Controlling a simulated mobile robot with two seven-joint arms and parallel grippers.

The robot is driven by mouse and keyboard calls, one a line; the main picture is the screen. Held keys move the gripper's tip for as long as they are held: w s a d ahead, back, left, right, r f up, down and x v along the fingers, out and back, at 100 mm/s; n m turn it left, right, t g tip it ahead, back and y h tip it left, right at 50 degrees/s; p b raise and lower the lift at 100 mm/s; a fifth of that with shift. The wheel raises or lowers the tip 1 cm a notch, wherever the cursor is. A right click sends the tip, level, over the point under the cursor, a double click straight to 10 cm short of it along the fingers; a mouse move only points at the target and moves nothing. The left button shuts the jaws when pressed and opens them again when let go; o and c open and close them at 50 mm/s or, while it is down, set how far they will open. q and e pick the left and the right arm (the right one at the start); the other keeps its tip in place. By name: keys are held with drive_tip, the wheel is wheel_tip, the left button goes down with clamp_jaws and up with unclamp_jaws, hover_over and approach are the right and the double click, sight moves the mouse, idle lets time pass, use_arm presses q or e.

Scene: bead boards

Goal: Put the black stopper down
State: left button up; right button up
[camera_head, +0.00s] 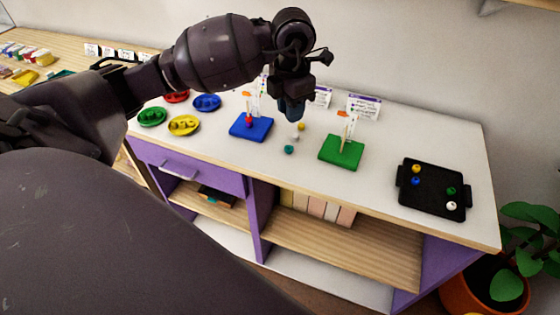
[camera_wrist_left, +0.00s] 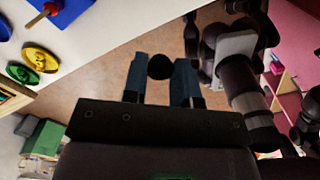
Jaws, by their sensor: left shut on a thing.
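The black stopper (camera_wrist_left: 160,66) shows in the left wrist view as a dark round shape between the two blue-grey fingers of my left gripper (camera_wrist_left: 163,80). The gripper is shut on it. In the head view my left gripper (camera_head: 292,110) hangs above the back part of the white tabletop, between a blue board (camera_head: 262,128) and a green board (camera_head: 340,153). The stopper cannot be made out there. Both boards have upright pegs, and the blue board has a red bead (camera_head: 249,121) on one. My right gripper is not seen in either view.
Loose yellow (camera_head: 301,126) and teal (camera_head: 289,150) beads lie between the boards. Coloured dishes, including a yellow one (camera_head: 184,125), stand at the left. A black tray (camera_head: 431,204) with several beads is at the right. The tabletop between green board and tray is clear.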

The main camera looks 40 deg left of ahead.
use_arm(q)
wheel_tip(320, 180, up, 2)
drive_tip(key=a+n+p, duration=0.1)
drive_tip(key=a+n, duration=0.1)
drive_tip(key=n, duration=0.6)
hover_over(282, 164)
wheel_tip(282, 164, down, 14)
drive_tip(key=shift+s+f, duration=0.1)
drive_tip(key=shift+f, duration=0.1)
drive_tip(key=shift+m, duration=0.3)
drive_tip(key=shift+f, duration=2.45)
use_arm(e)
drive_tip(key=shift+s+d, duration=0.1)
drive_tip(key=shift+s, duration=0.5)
